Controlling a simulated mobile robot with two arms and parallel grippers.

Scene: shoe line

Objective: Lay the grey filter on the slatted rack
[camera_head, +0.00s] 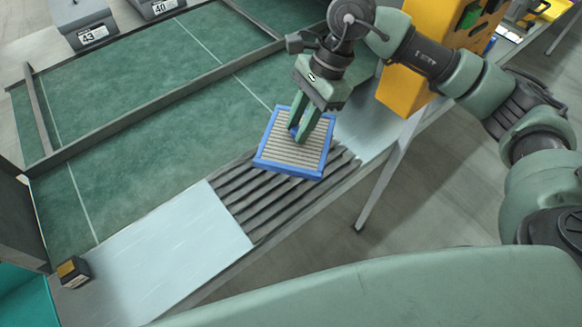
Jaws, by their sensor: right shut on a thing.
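The grey filter (290,150) is a square pleated panel with a blue frame. My right gripper (299,135) is shut on it, with both fingers over its upper middle. The filter is over the far right part of the slatted rack (250,203) and hides some of the slats. I cannot tell whether it touches the slats or hangs just above them. The rack is a set of dark parallel bars set in the pale metal strip. My left gripper is out of view.
A pale metal surface (165,255) lies left of the rack, with a small black and yellow box (73,271) at its far left end. Green conveyor belts (150,150) with dark rails run behind. A yellow-orange cabinet (408,90) stands right of my gripper.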

